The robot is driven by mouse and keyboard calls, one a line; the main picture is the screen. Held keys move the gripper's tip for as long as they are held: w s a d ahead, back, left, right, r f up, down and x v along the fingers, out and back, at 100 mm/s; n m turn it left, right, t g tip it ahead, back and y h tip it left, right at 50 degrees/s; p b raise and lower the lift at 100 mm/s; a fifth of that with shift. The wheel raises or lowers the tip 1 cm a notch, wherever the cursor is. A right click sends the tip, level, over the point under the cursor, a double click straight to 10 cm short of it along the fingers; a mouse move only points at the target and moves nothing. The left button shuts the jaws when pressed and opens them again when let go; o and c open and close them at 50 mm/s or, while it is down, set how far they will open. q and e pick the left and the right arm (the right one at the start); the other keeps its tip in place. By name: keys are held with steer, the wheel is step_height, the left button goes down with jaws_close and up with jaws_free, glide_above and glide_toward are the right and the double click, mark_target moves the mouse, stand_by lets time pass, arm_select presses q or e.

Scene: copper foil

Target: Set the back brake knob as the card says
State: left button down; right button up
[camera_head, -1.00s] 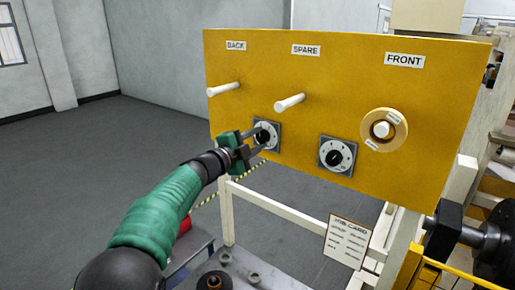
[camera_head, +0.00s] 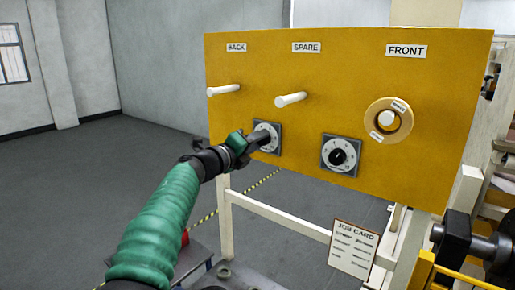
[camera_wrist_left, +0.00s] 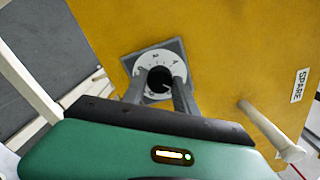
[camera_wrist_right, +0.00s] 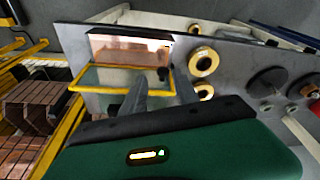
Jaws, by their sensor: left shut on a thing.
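The back brake knob (camera_wrist_left: 160,79) is a black knob on a white numbered dial (camera_wrist_left: 174,66), on a grey square plate under the BACK label (camera_head: 236,48). My left gripper (camera_head: 262,138) is shut on this knob, one finger on each side, as the left wrist view shows. In the head view the fingers hide much of the knob, and its setting is unclear. The job card (camera_head: 353,248) hangs at the lower right; its title reads JOB CARD, but its lines are too small to read. My right gripper (camera_wrist_right: 160,88) is open and empty.
A second dial knob (camera_head: 338,156) sits to the right on the yellow panel (camera_head: 330,95). White pegs stick out under BACK (camera_head: 223,90) and SPARE (camera_head: 291,99). A roll (camera_head: 388,121) is under FRONT (camera_head: 406,50). Yellow rails and copper sheets (camera_wrist_right: 130,52) are near my right gripper.

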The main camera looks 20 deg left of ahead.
arm_select(q)
steer(key=shift+f+m+b, duration=0.5)
steer(key=shift+m+b, duration=0.05)
steer(key=shift+m, duration=0.55)
steer(key=c, duration=1.1)
jaws_free()
steer(key=shift+r, duration=0.15)
steer(key=shift+o, duration=0.7)
steer(key=shift+w+a+r, duration=0.1)
steer(key=shift+w, duration=0.05)
